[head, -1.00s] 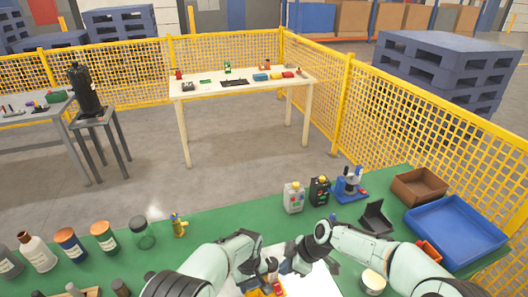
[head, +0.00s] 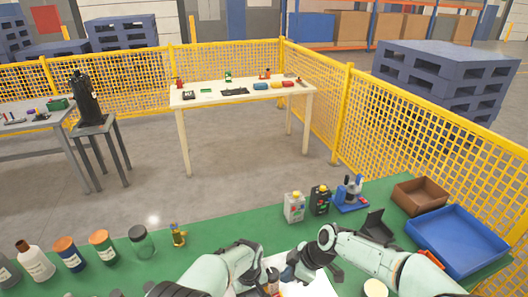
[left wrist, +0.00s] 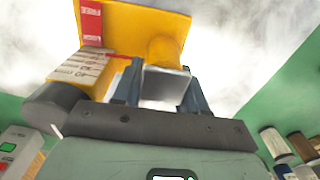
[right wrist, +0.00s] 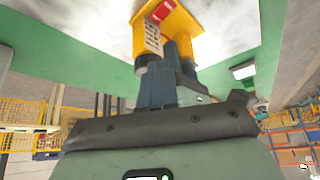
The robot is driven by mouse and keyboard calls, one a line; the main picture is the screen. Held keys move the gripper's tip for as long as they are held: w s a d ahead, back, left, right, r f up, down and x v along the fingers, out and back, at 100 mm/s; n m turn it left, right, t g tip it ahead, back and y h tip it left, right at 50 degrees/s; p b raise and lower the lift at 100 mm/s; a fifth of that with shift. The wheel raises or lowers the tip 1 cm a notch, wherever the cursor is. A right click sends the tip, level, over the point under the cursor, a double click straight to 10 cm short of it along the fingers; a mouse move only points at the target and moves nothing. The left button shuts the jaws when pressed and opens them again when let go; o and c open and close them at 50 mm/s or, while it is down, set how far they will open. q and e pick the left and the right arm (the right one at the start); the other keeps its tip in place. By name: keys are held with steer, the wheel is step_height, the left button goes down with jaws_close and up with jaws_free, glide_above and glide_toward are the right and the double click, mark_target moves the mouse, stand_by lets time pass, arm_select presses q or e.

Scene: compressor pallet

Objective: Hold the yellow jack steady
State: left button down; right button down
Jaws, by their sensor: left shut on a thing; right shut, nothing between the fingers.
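The yellow jack shows at the top of the left wrist view (left wrist: 130,28), with a red label and a white printed tag. It also shows in the right wrist view (right wrist: 185,22), over a white surface. My left gripper (left wrist: 158,92) is shut on a grey part of the jack, between its two fingers. My right gripper (right wrist: 157,85) is shut and empty, its fingertips pointing toward the jack; I cannot tell whether they touch it. In the head view my right gripper (head: 292,272) is beside the left one at the bottom edge; the jack is not clearly visible there.
Several jars and bottles (head: 66,253) stand left. Yellow mesh fencing (head: 430,155) lies beyond.

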steer(key=shift+d+r, duration=0.1)
steer(key=shift+r, duration=1.75)
steer(key=w+f, duration=0.3)
steer(key=f, duration=0.3)
steer(key=shift+w+d, duration=0.15)
steer(key=shift+w, duration=0.1)
steer(key=shift+s+a, duration=0.15)
steer(key=shift+a, duration=0.05)
steer(key=shift+s, duration=0.2)
steer(key=shift+s+a, duration=0.2)
steer(key=shift+s, duration=0.4)
steer(key=shift+s+a, duration=0.15)
steer(key=shift+s, duration=0.4)
steer(key=shift+s+a, duration=0.15)
